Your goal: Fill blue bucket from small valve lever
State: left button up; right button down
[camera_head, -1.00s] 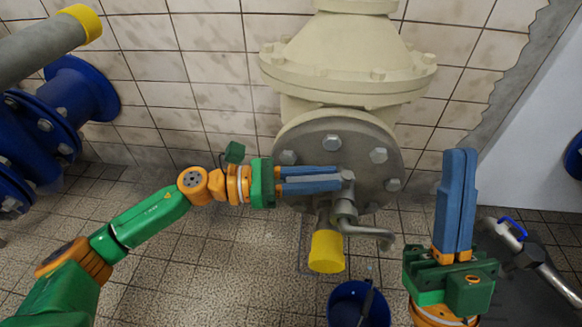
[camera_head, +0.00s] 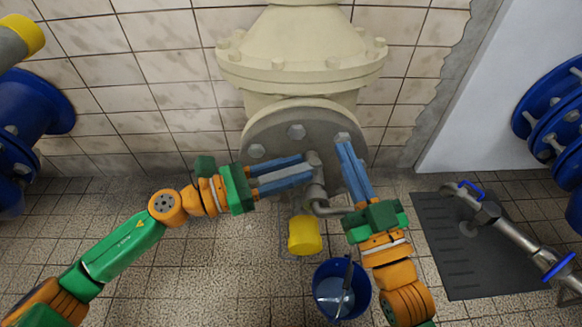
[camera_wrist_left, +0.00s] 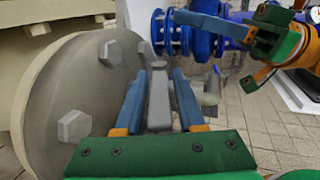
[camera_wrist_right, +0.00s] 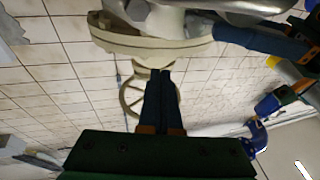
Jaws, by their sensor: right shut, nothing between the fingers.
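The blue bucket (camera_head: 362,296) stands upright on the floor below the metal spout (camera_head: 330,210), with a pale, water-like surface inside. The small grey valve lever (camera_head: 313,160) is on the valve body in front of the large flange; it also shows in the left wrist view (camera_wrist_left: 159,100). My left gripper (camera_head: 305,168) is open, one finger on each side of the lever; whether either touches it I cannot tell. My right gripper (camera_head: 346,148) is shut and empty, its fingers pointing up in front of the flange, right of the lever.
A yellow cap (camera_head: 304,236) hangs below the valve, left of the bucket. Large blue flanged pipes (camera_head: 30,115) stand at the left, others (camera_head: 560,115) at the right. A dark floor mat (camera_head: 455,265) lies right of my right arm, under a metal pipe.

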pick_arm(q)
jog(key=shift+o, duration=0.7)
jog(key=shift+a, duration=0.1)
jog(key=v, duration=0.7)
pick_arm(e)
jog(key=r, duration=0.1)
jog(key=s+r+t+y, duration=0.1)
jog(key=r+t, duration=0.1)
jog(key=shift+s+a+r, duration=0.1)
jog(key=shift+s+r, duration=0.15)
jog(key=shift+r, duration=0.05)
